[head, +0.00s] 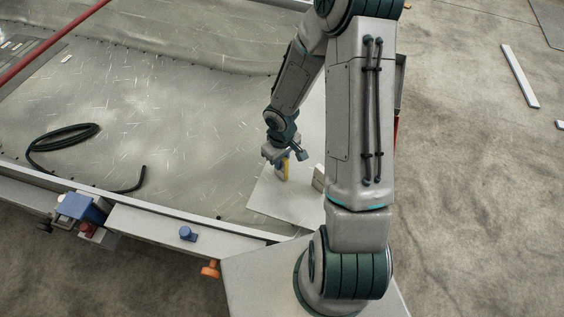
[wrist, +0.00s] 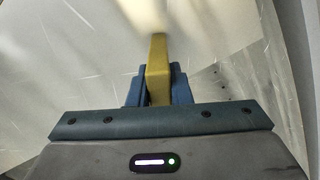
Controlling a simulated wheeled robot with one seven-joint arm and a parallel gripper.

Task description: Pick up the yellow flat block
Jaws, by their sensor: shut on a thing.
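The yellow flat block (wrist: 158,68) stands between the two fingers of my gripper (wrist: 158,88) in the wrist view, with its far end sticking out past the fingertips. My gripper is shut on it. In the head view the yellow block (head: 284,171) shows as a small yellow piece at my gripper (head: 280,165), over the pale flat plate (head: 268,200). I cannot tell whether the block touches the plate.
A pale block (head: 318,178) stands on the plate right of my gripper, partly behind my arm. A coiled dark hose (head: 65,137) lies on the metal sheet at left.

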